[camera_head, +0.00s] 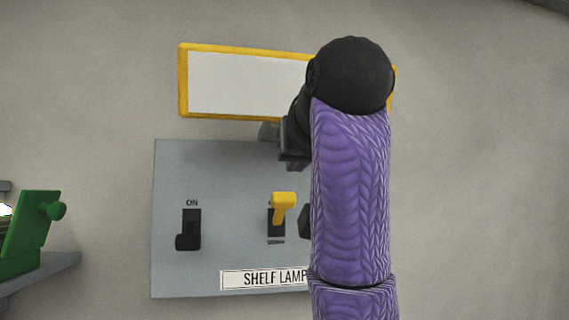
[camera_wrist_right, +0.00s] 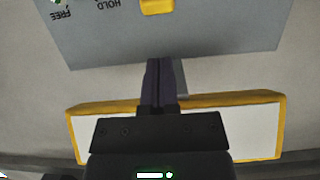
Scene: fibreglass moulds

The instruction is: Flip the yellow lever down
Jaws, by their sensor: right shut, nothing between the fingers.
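The yellow lever (camera_head: 283,204) sits on the grey switch panel (camera_head: 230,165) on the wall. Its knob is at the upper end of its dark slot, so it points up. It also shows at the top edge of the right wrist view (camera_wrist_right: 158,6), partly cut off. My right gripper (camera_head: 294,162) is above the lever in the head view, over the panel's upper edge, and apart from it. In the right wrist view its fingers (camera_wrist_right: 162,64) are shut and empty, pointing toward the panel. My left gripper is not in view.
A black switch (camera_head: 188,230) is left of the lever, its knob down. A dark knob (camera_head: 305,222) is partly hidden by my right arm. A yellow-framed white board (camera_head: 240,83) hangs above the panel. A green object (camera_head: 32,232) rests on a ledge (camera_head: 45,277) at left.

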